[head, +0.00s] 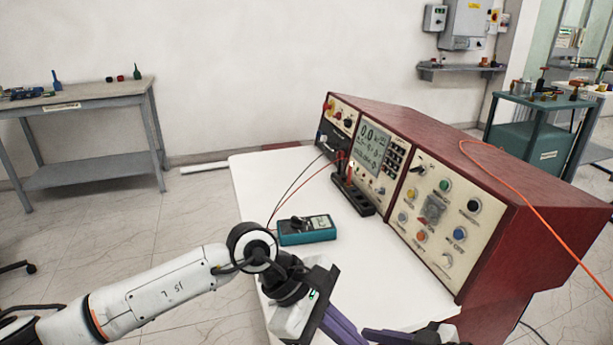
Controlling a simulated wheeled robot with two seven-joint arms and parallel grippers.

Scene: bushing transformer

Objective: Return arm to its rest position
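My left arm (165,290) comes in from the lower left and reaches over the front of the white table. Its gripper (342,328) has purple fingers and hangs low at the bottom edge, with the tips cut off, so I cannot tell whether it is open or shut. Another purple and dark gripper part (405,334) shows at the bottom edge just to the right. It seems to be my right gripper, mostly out of frame, and its state is unclear. I see nothing held in either one.
The white table (265,185) bears a red test console (415,195), a teal multimeter (306,230) just beyond my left wrist, and a black terminal block (352,190). Red and black leads run to the console. An orange cable (540,215) crosses its right side. A grey workbench (85,100) stands left.

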